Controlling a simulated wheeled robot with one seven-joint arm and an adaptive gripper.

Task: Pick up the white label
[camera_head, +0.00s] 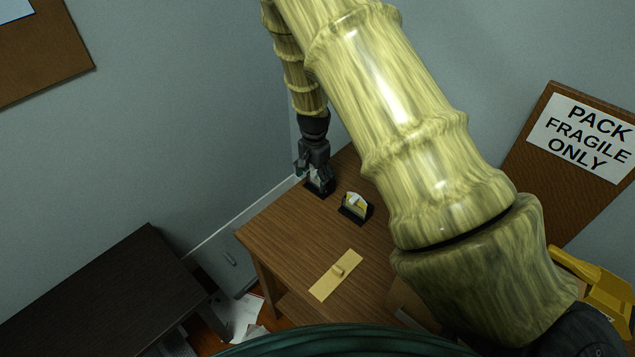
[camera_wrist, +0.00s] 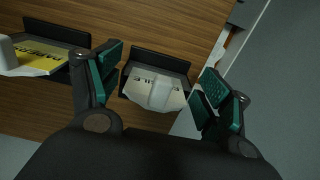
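The white label (camera_wrist: 143,93) lies in a black holder (camera_wrist: 160,58) on the wooden desk, with dark print on it and a pale raised block on top. My gripper (camera_wrist: 160,70) is open, one green-padded finger to the left of the label and one to the right. The fingers appear apart from the label, and nothing is held. In the head view, my gripper (camera_head: 315,172) points down over the black holder (camera_head: 320,188) at the desk's far end. There the gripper mostly hides the label.
A second black holder with a yellow label (camera_wrist: 42,55) stands to the left in the wrist view; it also shows in the head view (camera_head: 356,206). A grey wall borders the desk.

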